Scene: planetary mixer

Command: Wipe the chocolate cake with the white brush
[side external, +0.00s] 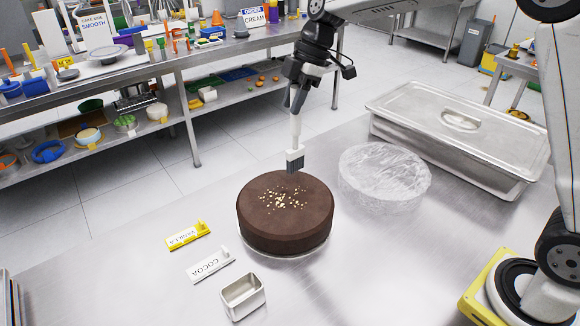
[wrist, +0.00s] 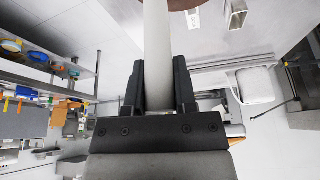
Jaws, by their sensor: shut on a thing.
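The chocolate cake (side external: 285,228) is a dark brown round on a thin clear base on the steel table, with light crumbs scattered on its top. My gripper (side external: 298,98) is above the cake's back part, shut on the handle of the white brush (side external: 295,150). The brush hangs nearly upright, its dark bristles at or just above the cake's back edge; I cannot tell whether they touch. In the wrist view the brush's white handle (wrist: 157,45) runs between my two fingers, and a bit of the brown cake (wrist: 186,4) shows at the top edge.
A wrapped round block (side external: 384,180) stands right of the cake, with a lidded steel pan (side external: 455,130) behind it. A yellow VANILLA sign (side external: 185,237), a white COCOA sign (side external: 210,264) and a small steel tin (side external: 243,297) are left and in front. The table's front middle is clear.

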